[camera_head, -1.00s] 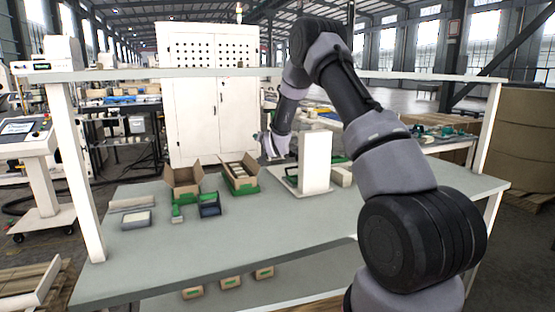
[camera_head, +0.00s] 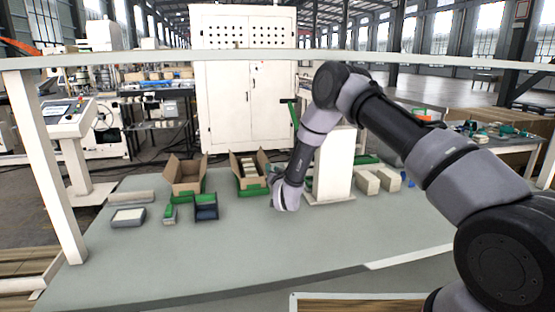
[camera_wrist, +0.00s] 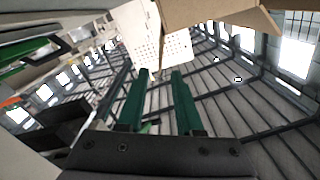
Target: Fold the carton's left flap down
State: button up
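Two open brown cartons with green lower parts stand on the grey-green table in the head view. The left carton (camera_head: 186,178) has its flaps raised and spread. The right carton (camera_head: 249,177) has pale items inside and raised flaps at its sides. The pictures do not settle which carton the task means. My arm reaches down just right of the right carton; the fingers are not clear in the head view. In the wrist view my gripper (camera_wrist: 160,73) has two green fingers apart with nothing between them. A brown cardboard part (camera_wrist: 215,12) shows beyond the fingertips, apart from them.
A white upright block (camera_head: 333,168) stands right of my wrist, with pale boxes (camera_head: 377,181) beside it. A grey tray (camera_head: 128,217), a small green item (camera_head: 170,214) and a dark blue holder (camera_head: 206,207) lie at left. The front of the table is clear.

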aim_at(267, 159)
jog(key=x, duration=1)
jog(key=shift+w+a, duration=0.1)
jog(key=shift+w, duration=0.25)
grip_shut()
dwell(1.0)
